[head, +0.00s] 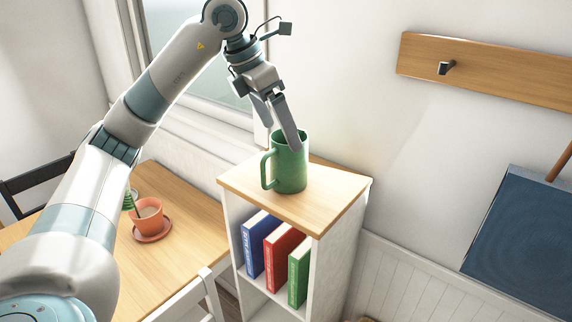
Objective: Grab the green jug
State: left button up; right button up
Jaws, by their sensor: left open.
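The green jug (291,169) stands upright on the wooden top of a small white shelf (240,184), with its handle toward the left. My left gripper (284,138) is above the jug, pointing down, with its fingers apart. One finger overlaps the jug's rim in the picture; the other is to the left of it. I cannot tell whether a finger is inside the jug or touching it. My right gripper is not in view.
Blue, red and green binders (284,252) stand inside the shelf. A wooden table (188,202) at left holds an orange cup (149,219) on a saucer. A wooden rail with a hook (446,68) is on the wall. The shelf top's right part is clear.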

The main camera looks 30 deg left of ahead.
aim_at(289, 157)
pick_arm(q)
jog(key=shift+p+x, duration=0.7)
jog(key=shift+x, duration=1.9)
jog(key=shift+f, duration=0.1)
jog(key=shift+d+f+p, duration=0.1)
jog(key=shift+f+p, duration=0.75)
jog(key=shift+p+x, duration=0.5)
jog(key=shift+x, duration=1.25)
jog(key=shift+s, duration=0.1)
jog(key=c, duration=1.7)
jog(key=shift+r, duration=0.45)
